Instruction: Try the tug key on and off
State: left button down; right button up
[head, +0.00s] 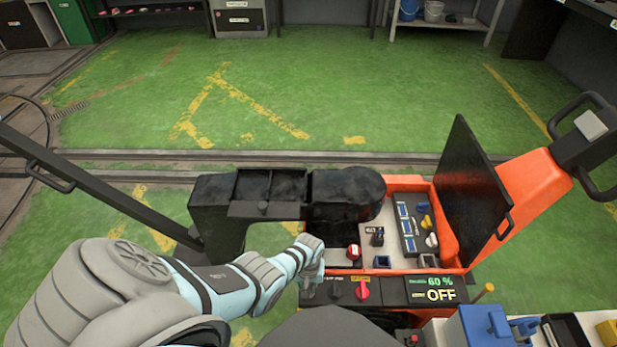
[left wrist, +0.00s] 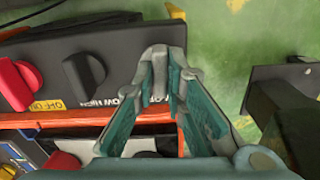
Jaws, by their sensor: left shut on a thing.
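The orange tug (head: 520,190) stands to the right of my left arm. Its front panel has a red knob (head: 362,290), a black knob (left wrist: 85,72) and a display (head: 437,290) reading 60 % and OFF. My left gripper (head: 310,287) reaches down to the left end of this panel. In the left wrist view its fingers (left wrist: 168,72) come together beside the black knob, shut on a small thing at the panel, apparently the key. The fingers hide most of it, so I cannot tell how far it sits in. My right gripper is not in view.
A black lid (head: 465,185) stands raised over the tug's open bay. A blue box (head: 485,328) stands at the bottom right. Rails (head: 130,160) cross the green floor, which is mostly clear beyond.

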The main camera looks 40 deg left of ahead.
pick_arm(q)
jog(key=shift+n, duration=0.5)
jog(key=c, duration=1.6)
grip_release()
jog(key=shift+c, duration=0.2)
jog(key=shift+r, duration=0.1)
notch_tip(320, 180, up, 12)
